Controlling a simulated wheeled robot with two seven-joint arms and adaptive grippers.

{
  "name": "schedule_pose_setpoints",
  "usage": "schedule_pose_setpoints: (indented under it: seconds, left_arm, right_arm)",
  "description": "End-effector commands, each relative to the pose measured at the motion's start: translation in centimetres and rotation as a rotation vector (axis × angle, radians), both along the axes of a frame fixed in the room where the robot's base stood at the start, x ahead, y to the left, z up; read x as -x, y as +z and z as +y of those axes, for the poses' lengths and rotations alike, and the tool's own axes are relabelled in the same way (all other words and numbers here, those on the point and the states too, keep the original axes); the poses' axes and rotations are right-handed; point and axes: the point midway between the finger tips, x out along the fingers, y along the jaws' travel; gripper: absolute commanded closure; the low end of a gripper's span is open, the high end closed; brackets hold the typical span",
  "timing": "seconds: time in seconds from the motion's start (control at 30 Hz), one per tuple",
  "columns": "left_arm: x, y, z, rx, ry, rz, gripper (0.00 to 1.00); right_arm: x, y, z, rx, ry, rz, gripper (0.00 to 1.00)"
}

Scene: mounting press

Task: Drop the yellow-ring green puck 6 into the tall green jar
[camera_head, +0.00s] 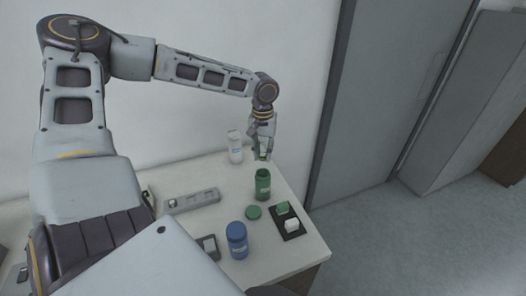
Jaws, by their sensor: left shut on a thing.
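The tall green jar (263,187) stands upright on the white table, its mouth dark and seemingly uncovered. My left gripper (262,158) is above and slightly behind the jar, with its fingers pointing down. It is shut on a small green puck (263,155) with a hint of yellow; the number on it is too small to read. The puck appears apart from the jar's rim, but I cannot tell the exact gap. My right gripper is not in view.
A green lid (253,212) lies in front of the jar. A black tray (291,236) holds a green and a white piece on the right. A blue jar (237,242) stands in front, a white bottle (235,148) behind. A grey bar-shaped device (195,201) lies left.

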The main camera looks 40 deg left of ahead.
Motion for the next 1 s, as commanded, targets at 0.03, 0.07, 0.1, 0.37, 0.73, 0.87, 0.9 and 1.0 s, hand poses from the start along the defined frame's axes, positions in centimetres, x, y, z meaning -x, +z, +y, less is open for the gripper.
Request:
schedule_pose_setpoints:
  seconds: [0.03, 0.07, 0.1, 0.37, 0.73, 0.87, 0.9, 1.0]
  left_arm:
    - [0.0, 0.0, 0.0, 0.0, 0.01, 0.0, 0.91]
    - [0.0, 0.0, 0.0, 0.0, 0.015, 0.0, 0.91]
    - [0.0, 0.0, 0.0, 0.0, 0.02, 0.0, 0.91]
    - [0.0, 0.0, 0.0, 0.0, 0.023, 0.0, 0.91]
    - [0.0, -0.6, 0.0, 0.0, 0.022, 0.0, 0.91]
    - [0.0, -1.2, 0.0, 0.0, 0.022, 0.0, 0.91]
    - [0.0, -1.5, 0.0, 0.0, 0.022, 0.0, 0.91]
    - [0.0, -2.1, 0.0, 0.0, 0.022, 0.0, 0.91]
  right_arm:
    - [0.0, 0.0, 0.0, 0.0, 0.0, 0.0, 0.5]
    - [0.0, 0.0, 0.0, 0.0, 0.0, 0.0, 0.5]
    - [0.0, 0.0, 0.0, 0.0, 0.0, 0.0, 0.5]
    - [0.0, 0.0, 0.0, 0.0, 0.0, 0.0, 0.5]
    - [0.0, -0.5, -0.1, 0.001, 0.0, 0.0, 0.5]
    - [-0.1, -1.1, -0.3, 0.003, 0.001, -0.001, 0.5]
    - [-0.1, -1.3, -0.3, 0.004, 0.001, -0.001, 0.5]
    - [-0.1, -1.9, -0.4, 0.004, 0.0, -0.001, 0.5]
